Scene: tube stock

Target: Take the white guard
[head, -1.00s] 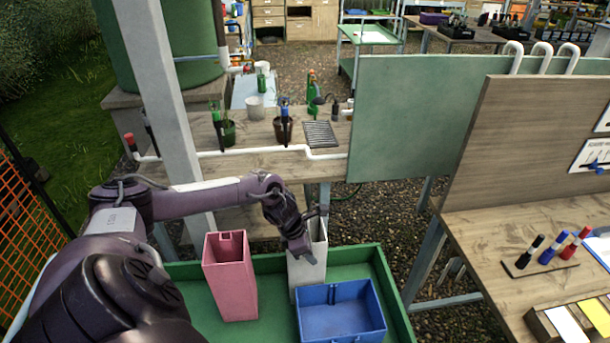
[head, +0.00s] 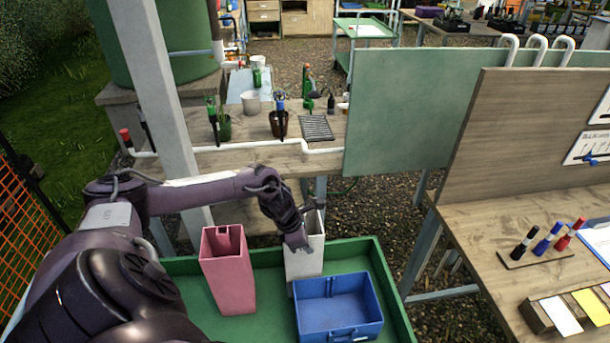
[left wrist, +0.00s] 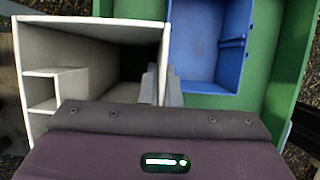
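The white guard (head: 303,262) is a tall, open-topped square tube standing upright in the green tray (head: 392,290). Its open top also shows in the left wrist view (left wrist: 85,35), with a small channel in its left wall. My left gripper (head: 298,243) is at the guard's upper end. In the left wrist view its two fingers (left wrist: 161,86) are close together on either side of the guard's right wall, shut on it. The guard's lower end is partly hidden behind the blue bin. My right gripper is not in view.
A pink tube (head: 229,270) stands left of the guard, and a blue bin (head: 340,308) sits close at its front right. A grey post (head: 162,110) rises behind my left arm. A green panel (head: 410,115) stands behind at the right.

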